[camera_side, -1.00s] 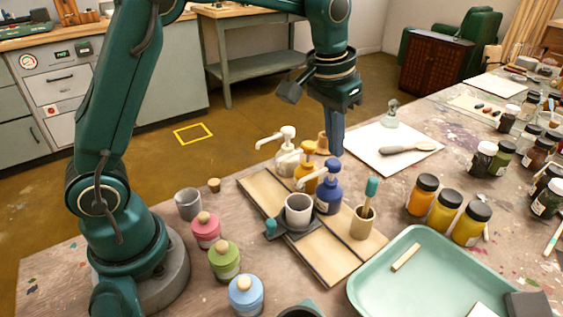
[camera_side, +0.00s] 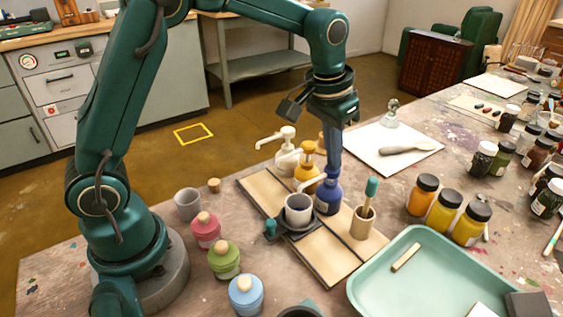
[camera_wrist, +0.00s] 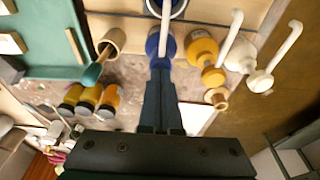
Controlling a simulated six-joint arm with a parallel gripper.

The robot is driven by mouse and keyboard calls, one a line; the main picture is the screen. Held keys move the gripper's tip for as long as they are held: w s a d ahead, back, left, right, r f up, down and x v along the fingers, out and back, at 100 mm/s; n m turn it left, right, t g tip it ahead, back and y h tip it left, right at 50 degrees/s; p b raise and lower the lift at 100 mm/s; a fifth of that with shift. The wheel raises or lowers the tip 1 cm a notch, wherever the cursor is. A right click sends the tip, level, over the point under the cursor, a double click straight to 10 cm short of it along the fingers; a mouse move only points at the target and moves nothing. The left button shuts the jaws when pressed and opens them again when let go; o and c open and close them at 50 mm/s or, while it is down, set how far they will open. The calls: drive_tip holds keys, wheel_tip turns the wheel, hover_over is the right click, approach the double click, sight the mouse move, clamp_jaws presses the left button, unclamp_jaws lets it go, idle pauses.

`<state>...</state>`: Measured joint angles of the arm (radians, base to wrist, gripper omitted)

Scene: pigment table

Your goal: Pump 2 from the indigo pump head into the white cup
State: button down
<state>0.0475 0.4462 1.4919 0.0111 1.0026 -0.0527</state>
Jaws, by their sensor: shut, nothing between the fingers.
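The indigo bottle (camera_side: 328,195) stands upright on the wooden board, with its pale spout (camera_side: 312,183) pointing left over the white cup (camera_side: 298,216). My gripper (camera_side: 333,172) is shut and empty, pointing down, with its fingertips on top of the indigo pump head, which they mostly hide. In the wrist view my fingertips (camera_wrist: 160,68) meet the blue pump head, and the spout (camera_wrist: 165,25) reaches over the cup's rim (camera_wrist: 180,8).
A yellow pump bottle (camera_side: 306,178) and a white pump bottle (camera_side: 286,160) stand close beside the indigo one. A wooden pot with a teal-handled tool (camera_side: 362,222) stands to its right. A green tray (camera_side: 400,297) lies at the front right.

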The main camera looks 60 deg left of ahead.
drive_tip(key=shift+w+v, duration=0.15)
drive_tip(key=shift+v, duration=0.55)
drive_tip(key=shift+w+v, duration=0.15)
drive_tip(key=shift+v, duration=0.5)
drive_tip(key=shift+r, duration=0.1)
drive_tip(key=shift+w+v, duration=0.2)
drive_tip(key=shift+v, duration=0.75)
drive_tip(key=shift+w+v, duration=0.2)
drive_tip(key=shift+v, duration=0.8)
drive_tip(key=shift+w+v, duration=0.2)
drive_tip(key=shift+v, duration=0.75)
drive_tip(key=shift+r, duration=0.15)
